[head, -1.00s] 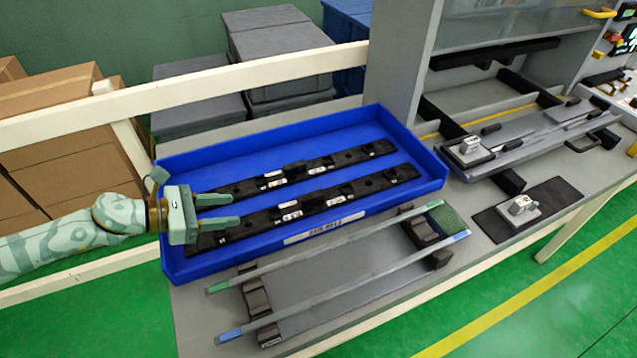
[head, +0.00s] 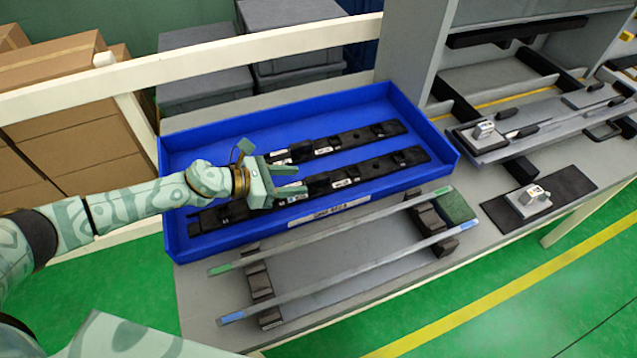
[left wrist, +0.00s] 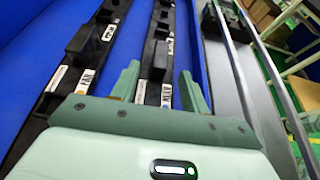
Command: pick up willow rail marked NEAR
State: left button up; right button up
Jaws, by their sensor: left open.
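Two long dark rails with white labels lie side by side in a blue tray (head: 300,108). The front rail (head: 405,158) also shows in the left wrist view (left wrist: 157,52); its label is too blurred to read surely as NEAR. The back rail (head: 375,132) is the left one in the left wrist view (left wrist: 75,65), with a label that looks like FAR. My left gripper (head: 304,179) is open and empty above the front rail. In the left wrist view its fingers (left wrist: 160,76) stand on either side of that rail, apparently above it. My right gripper is not in view.
Two pale strips (head: 340,283) with green and blue ends rest on dark supports in front of the tray. A dark mat (head: 565,185) with a small grey device lies to the right. A cream rail (head: 220,65) crosses behind the tray.

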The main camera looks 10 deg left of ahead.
aim_at(308, 180)
pick_arm(q)
jog(key=x, duration=0.3)
jog(key=shift+w+d+f, duration=0.1)
jog(key=shift+w+d, duration=0.05)
jog(key=shift+d, duration=0.1)
grip_shut()
